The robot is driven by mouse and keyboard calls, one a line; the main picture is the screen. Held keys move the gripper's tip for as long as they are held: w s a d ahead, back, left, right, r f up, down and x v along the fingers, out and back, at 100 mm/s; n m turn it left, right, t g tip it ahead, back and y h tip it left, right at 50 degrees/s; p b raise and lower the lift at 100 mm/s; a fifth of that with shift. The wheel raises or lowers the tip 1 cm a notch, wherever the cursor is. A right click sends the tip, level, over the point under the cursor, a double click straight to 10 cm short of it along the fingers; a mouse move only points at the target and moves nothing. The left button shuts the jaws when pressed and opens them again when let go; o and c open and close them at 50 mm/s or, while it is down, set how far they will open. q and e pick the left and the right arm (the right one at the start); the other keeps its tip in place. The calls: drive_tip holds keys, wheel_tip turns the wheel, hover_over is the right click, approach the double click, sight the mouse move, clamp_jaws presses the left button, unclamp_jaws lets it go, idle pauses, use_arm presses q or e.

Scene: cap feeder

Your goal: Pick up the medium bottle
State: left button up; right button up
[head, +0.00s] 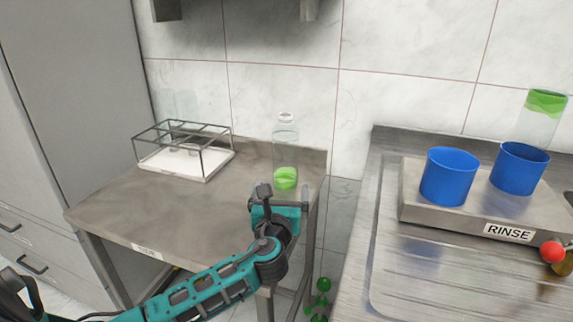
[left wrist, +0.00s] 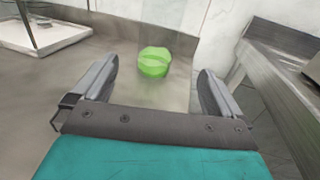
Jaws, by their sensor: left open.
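A clear bottle (head: 285,148) with green in its lower part stands upright near the back right of the steel side table (head: 150,205). In the left wrist view its green part (left wrist: 154,62) lies ahead, between and beyond the fingers; the clear upper part is faint. My left gripper (head: 285,194) is open and empty, in front of the bottle in the head view. Its two fingers also show in the left wrist view (left wrist: 157,85), apart from the bottle. A second clear bottle with green at its top (head: 541,118) is at the far right. My right gripper is not seen.
A wire-framed rack with a white base (head: 185,160) stands at the table's back left. Right of a gap, a steel counter (head: 385,250) carries a raised block labelled RINSE with two blue cups (head: 448,177) (head: 519,168). A red ball-shaped knob (head: 552,251) is at its front.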

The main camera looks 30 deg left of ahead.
sight(285, 171)
use_arm(q)
drive_tip(key=b+x, duration=0.1)
drive_tip(key=x, duration=0.6)
drive_tip(key=shift+w+a, duration=0.1)
drive_tip(key=shift+r+b+x, duration=0.2)
drive_tip(key=shift+b+x, duration=0.7)
drive_tip(key=shift+x, duration=1.8)
drive_tip(key=shift+a, duration=0.1)
drive_tip(key=shift+c, duration=0.2)
drive_tip(key=c, duration=1)
